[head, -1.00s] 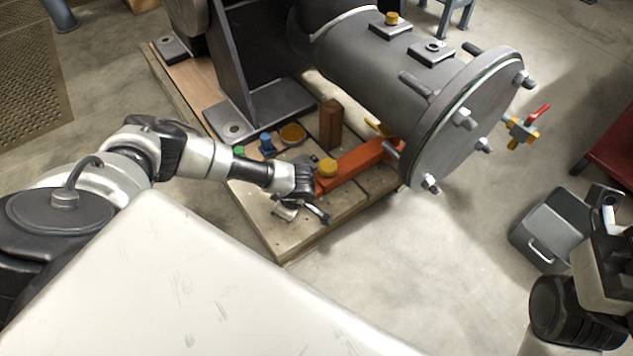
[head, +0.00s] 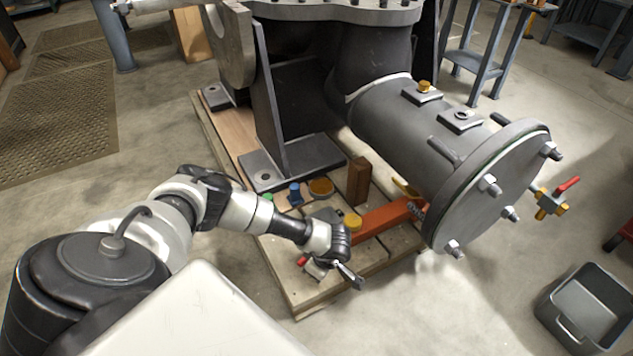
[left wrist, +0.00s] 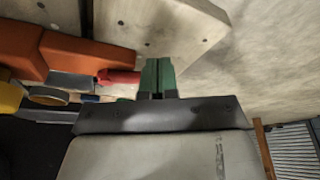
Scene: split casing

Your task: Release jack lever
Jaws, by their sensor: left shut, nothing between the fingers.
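The orange jack (head: 385,220) lies on the wooden pallet under the grey casing, with a yellow cap (head: 352,222) near its front end. A small red lever grip (head: 303,261) shows left of my left gripper; it also shows in the left wrist view (left wrist: 118,77). My left gripper (head: 352,278) is low over the pallet's front edge, its green fingers (left wrist: 157,78) shut together and empty. The red grip is just left of the fingers in the wrist view; I cannot tell if they touch. Most of the lever is hidden. My right gripper is out of view.
The casing's bolted round cover (head: 495,190) overhangs the pallet (head: 310,295) at right, with a red-handled valve (head: 552,198) beside it. A wooden block (head: 358,182) stands behind the jack. A grey bin (head: 588,310) is at lower right. The floor between is clear.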

